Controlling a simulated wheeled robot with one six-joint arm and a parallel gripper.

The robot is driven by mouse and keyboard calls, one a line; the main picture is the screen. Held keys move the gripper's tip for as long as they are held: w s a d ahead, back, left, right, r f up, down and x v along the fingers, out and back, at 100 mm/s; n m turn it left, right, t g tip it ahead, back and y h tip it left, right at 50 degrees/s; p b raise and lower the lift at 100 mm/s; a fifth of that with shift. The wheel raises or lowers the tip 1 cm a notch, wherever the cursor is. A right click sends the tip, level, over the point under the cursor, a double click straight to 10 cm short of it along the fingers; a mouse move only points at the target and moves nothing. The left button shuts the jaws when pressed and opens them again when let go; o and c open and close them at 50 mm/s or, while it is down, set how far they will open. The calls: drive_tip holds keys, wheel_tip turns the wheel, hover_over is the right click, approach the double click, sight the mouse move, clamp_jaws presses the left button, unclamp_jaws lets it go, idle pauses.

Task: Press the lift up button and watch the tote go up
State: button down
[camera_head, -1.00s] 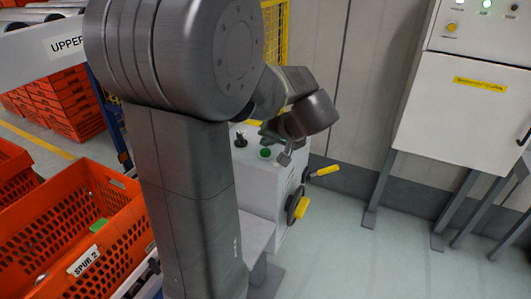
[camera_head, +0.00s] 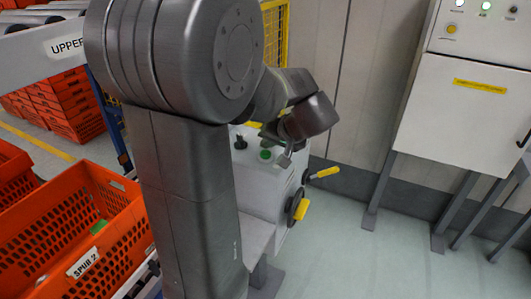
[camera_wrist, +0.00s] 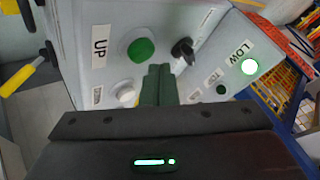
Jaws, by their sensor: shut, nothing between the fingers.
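The green button (camera_wrist: 141,49) sits beside the "UP" label (camera_wrist: 100,46) on a white control box (camera_head: 262,205). The button also shows in the head view (camera_head: 265,155). My gripper (camera_wrist: 159,72) is shut and empty. In the wrist view its fingertips lie just below and right of the green button; I cannot tell how far they are from the panel. In the head view my gripper (camera_head: 284,159) is right of the button. An orange tote (camera_head: 105,240) labelled "SPUR 2" is at lower left; I cannot tell whether it is the lift's tote.
A black knob (camera_wrist: 183,50) and a white button (camera_wrist: 126,95) are close to my fingers. A green lamp (camera_wrist: 250,66) glows beside "LOW". Yellow-handled parts (camera_head: 301,209) stick out of the box's right side. A white cabinet (camera_head: 460,110) stands right; floor between is clear.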

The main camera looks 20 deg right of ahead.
drive_tip(key=shift+f, duration=0.2)
idle(0.6)
drive_tip(key=shift+f+b, duration=0.3)
drive_tip(key=shift+b, duration=0.35)
